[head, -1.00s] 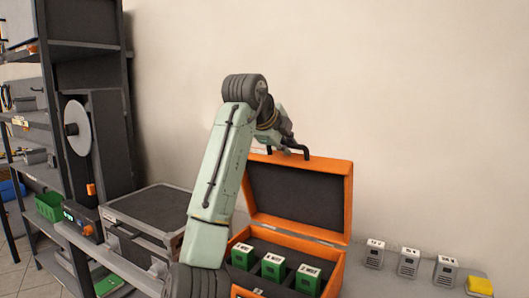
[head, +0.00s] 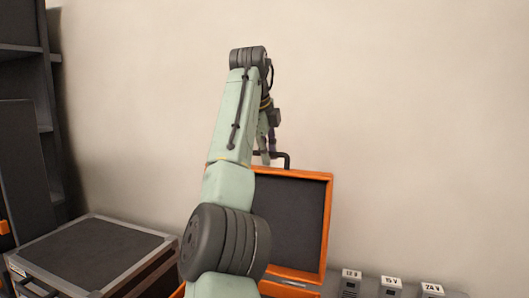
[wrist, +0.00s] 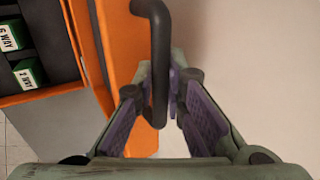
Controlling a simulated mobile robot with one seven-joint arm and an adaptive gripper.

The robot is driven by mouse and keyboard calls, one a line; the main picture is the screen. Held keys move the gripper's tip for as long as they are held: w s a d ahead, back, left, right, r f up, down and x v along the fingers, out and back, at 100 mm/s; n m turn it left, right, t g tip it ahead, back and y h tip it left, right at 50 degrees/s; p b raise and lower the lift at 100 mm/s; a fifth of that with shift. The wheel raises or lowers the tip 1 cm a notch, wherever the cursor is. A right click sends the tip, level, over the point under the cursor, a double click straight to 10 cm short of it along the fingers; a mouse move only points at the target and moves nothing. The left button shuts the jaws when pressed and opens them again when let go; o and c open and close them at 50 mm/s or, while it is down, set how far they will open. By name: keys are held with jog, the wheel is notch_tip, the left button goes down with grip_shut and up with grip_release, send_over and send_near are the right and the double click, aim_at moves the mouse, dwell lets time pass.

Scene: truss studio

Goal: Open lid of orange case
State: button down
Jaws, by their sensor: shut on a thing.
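The orange case (head: 291,274) stands against the wall with its dark-lined lid (head: 297,222) raised about upright. A black handle (head: 287,159) sticks up from the lid's top edge. My gripper (head: 268,150) is at that edge, largely hidden by my arm in the head view. In the wrist view the fingers (wrist: 161,98) are shut on the handle (wrist: 160,52), which passes between the purple pads. The lid's orange face (wrist: 120,42) lies beside it. The case's lower part is mostly hidden by my arm in the head view.
Green labelled blocks (wrist: 29,73) sit in the case's dark insert. A grey flat case (head: 95,250) stands to the left, with dark shelving (head: 22,150) behind it. Several small grey blocks (head: 391,286) stand to the right. The wall behind the lid is bare.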

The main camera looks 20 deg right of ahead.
jog(key=shift+w+f, duration=0.1)
jog(key=shift+f, duration=0.1)
jog(key=c, duration=1.6)
grip_release()
jog(key=shift+c, duration=0.2)
jog(key=shift+r, duration=0.1)
